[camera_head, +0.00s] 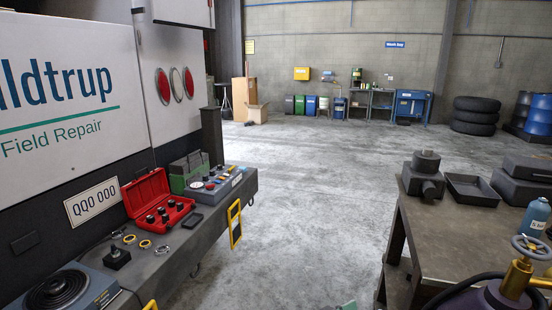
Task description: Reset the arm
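Neither my arm nor my gripper can be made out in the head camera view, so the arm's pose and the gripper's state do not show. A small pale green shape (347,305) is cut off at the bottom edge; I cannot tell what it is. An open red case (150,192) with several dark round parts sits on the truck's rear ledge (205,228) at the left.
A workbench (420,232) stands at the right with a dark metal part (424,176), a shallow tray (472,190) and a blue bottle (535,218). A brass valve (518,275) is at the lower right. The concrete floor (310,200) between truck and bench is clear.

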